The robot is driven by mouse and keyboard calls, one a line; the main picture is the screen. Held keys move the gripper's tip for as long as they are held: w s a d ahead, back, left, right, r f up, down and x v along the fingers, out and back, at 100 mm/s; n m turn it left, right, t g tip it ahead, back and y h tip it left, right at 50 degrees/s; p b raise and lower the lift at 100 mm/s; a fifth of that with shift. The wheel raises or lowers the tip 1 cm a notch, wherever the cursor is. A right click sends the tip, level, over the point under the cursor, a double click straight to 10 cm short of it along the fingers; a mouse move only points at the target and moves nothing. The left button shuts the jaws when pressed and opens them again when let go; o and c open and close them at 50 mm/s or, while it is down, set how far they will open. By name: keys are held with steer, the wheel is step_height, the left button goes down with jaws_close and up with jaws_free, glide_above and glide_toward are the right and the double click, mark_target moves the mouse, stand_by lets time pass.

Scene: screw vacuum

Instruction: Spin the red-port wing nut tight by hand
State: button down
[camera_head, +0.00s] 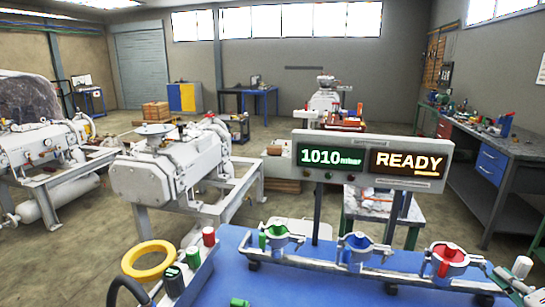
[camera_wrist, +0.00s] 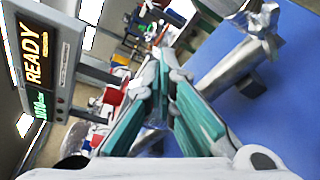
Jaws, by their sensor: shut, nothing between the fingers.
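The red port (camera_head: 449,260) is a red-centred metal fitting at the right of a silver manifold (camera_head: 330,262) on a blue tabletop. Its wing nut is too small to make out in the head view. In the wrist view, a shiny metal fitting with wing-like lugs (camera_wrist: 262,20) is at the upper right, apart from my fingers; I cannot tell which port it belongs to. My gripper (camera_wrist: 162,58), with teal-padded fingers, is shut and empty, its tips brought together. In the head view I cannot clearly pick out the gripper.
A green port (camera_head: 276,236) and a blue port (camera_head: 357,246) share the manifold. A display (camera_head: 372,159) reading 1010 mbar and READY stands behind it. A yellow ring (camera_head: 148,261) and a tray of coloured cylinders (camera_head: 190,275) are at the left. Bare blue tabletop (camera_head: 310,285) lies in front.

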steer(key=shift+s+d+r, duration=0.1)
steer(key=shift+s+d, duration=0.1)
steer(key=shift+d, duration=0.15)
steer(key=s, duration=0.2)
steer(key=s+a+p, duration=0.1)
steer(key=s+p, duration=0.1)
steer(key=s, duration=0.1)
steer(key=shift+s+a, duration=0.25)
steer(key=shift+s, duration=0.05)
stand_by(0.3)
steer(key=w+d+m+h+p, duration=0.1)
steer(key=w+m+h, duration=0.2)
steer(key=w+m, duration=0.3)
steer(key=shift+r+m+t+h+p, duration=0.4)
steer(key=shift+m, duration=0.8)
